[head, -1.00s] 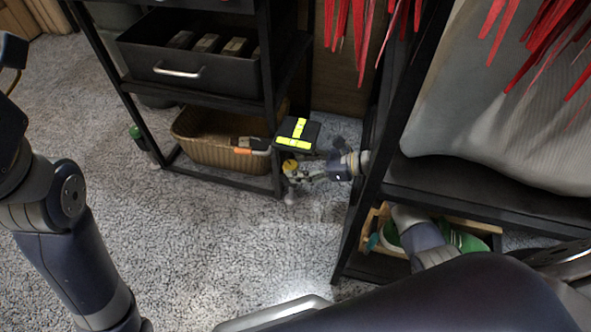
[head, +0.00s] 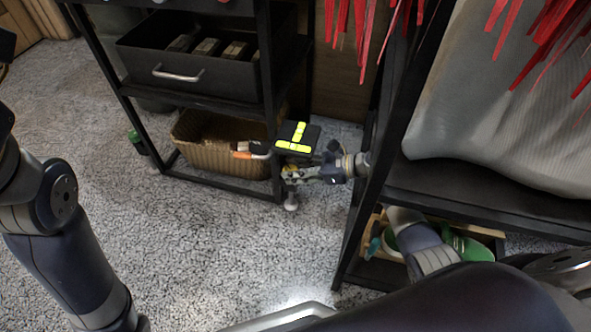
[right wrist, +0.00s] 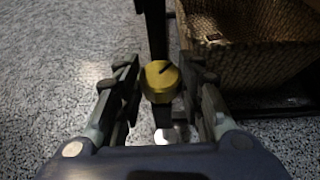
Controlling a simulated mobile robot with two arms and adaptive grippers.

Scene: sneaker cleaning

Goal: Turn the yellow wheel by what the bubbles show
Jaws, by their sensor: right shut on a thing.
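The yellow wheel (right wrist: 160,82) has a dark slot or mark on its top and sits low at the shelf's near corner post. In the right wrist view it lies between the two fingers of my right gripper (right wrist: 161,90), which is shut on it. In the head view the right gripper (head: 290,177) reaches in from the right and mostly hides the wheel (head: 289,169). Just above is a black level (head: 311,136) with two bright yellow-green vials set at right angles. The bubbles are too small to read. My left gripper is out of view.
The black shelf (head: 125,98) holds a drawer (head: 188,60) and a wicker basket (head: 205,153). A second black rack (head: 349,235) with green shoes (head: 465,246) stands right. The carpet in front is free.

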